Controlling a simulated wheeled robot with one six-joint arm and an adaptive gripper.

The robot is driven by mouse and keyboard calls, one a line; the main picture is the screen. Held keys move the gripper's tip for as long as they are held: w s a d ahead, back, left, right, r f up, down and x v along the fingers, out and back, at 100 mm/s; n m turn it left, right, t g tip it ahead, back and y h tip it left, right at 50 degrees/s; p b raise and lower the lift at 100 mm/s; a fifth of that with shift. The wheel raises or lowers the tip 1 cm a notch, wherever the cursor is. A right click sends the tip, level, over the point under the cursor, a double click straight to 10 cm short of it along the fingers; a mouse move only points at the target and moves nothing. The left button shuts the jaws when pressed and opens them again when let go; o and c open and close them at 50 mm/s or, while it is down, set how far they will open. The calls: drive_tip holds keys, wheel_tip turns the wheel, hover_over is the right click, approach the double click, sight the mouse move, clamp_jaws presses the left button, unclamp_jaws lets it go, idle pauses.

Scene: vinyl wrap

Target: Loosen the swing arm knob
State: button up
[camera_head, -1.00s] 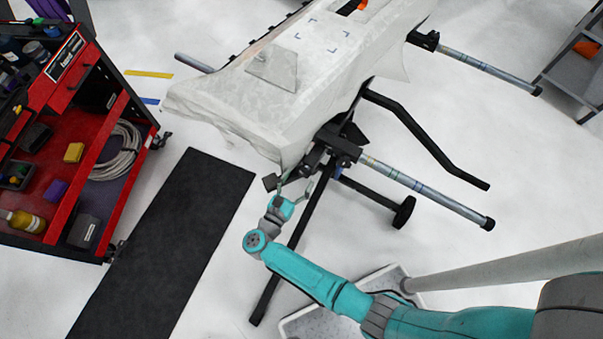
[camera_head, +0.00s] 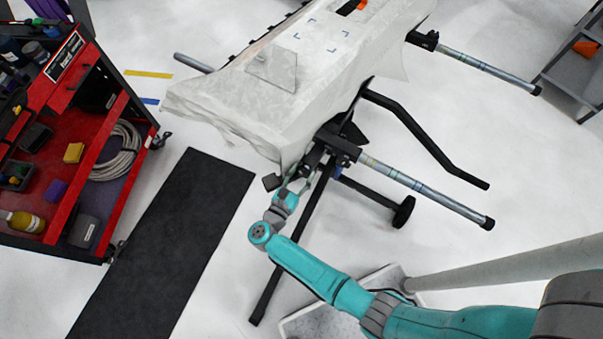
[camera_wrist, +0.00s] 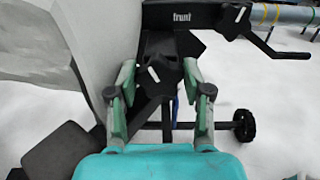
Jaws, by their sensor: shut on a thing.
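The swing arm knob (camera_wrist: 157,84) is black with a white mark and sits below the stand's bracket in the wrist view. My gripper (camera_wrist: 158,68) has one finger on each side of it and is shut on it. In the head view my gripper (camera_head: 294,184) reaches under the near end of the stand (camera_head: 343,148), and I cannot make out the knob there. A second black knob with a white mark (camera_wrist: 237,17) sits further right on the bar marked "front", apart from my fingers.
A pale vinyl-draped panel (camera_head: 230,110) lies on the stand close to my gripper. Bars (camera_head: 425,189) and a black bent arm (camera_head: 425,138) stick out to the right. A red tool cart (camera_head: 75,190) stands left. A black mat (camera_head: 165,240) lies on the floor.

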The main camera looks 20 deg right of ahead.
drive_tip(key=n, duration=0.3)
drive_tip(key=shift+w+a+n, duration=0.1)
drive_tip(key=shift+n, duration=0.2)
drive_tip(key=shift+w+n, duration=0.1)
drive_tip(key=shift+n, duration=1.8)
drive_tip(key=o, duration=1.1)
drive_tip(key=shift+o, duration=0.2)
drive_tip(key=shift+f, duration=0.15)
